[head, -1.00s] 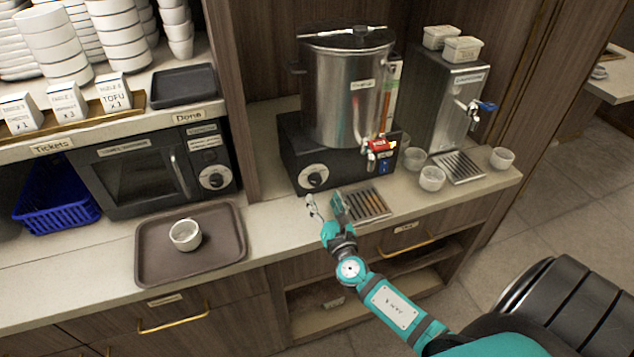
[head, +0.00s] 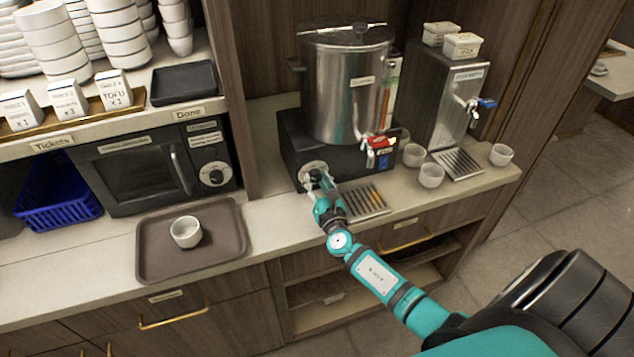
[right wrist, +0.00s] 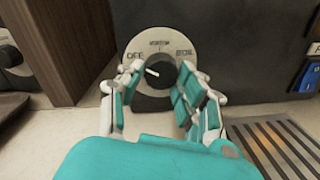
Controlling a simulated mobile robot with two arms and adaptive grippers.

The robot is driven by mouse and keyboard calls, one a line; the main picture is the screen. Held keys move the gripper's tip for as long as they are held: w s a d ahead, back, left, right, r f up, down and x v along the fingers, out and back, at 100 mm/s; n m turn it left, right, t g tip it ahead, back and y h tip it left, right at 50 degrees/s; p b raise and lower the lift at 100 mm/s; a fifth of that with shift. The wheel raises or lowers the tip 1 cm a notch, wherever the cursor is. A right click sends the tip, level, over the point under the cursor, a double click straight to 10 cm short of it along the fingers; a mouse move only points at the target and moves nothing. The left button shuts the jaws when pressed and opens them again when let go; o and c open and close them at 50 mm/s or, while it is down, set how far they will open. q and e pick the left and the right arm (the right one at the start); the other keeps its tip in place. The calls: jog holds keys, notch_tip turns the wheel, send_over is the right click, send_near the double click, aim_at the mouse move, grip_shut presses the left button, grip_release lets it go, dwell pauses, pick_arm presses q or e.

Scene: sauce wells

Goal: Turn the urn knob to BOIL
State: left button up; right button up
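The steel urn (head: 345,95) stands on a black base (head: 345,155) on the counter. Its black knob (right wrist: 162,74) sits on a round pale dial plate (right wrist: 158,45) with OFF at left, a small label at top and what looks like BOIL at right. The knob's white mark points left, towards OFF. My right gripper (head: 319,183) is at the dial. In the right wrist view its fingers (right wrist: 161,82) are apart, one on each side of the knob; contact is not clear. My left gripper is out of view.
A slotted drip tray (head: 364,202) lies right of my right gripper, below the urn's red-tagged tap (head: 380,143). White cups (head: 431,175) stand further right. A brown tray (head: 225,240) with a cup and a microwave (head: 145,170) are to the left, past a wooden divider (head: 235,100).

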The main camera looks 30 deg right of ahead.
jog(key=c, duration=0.4)
jog(key=shift+c, duration=0.2)
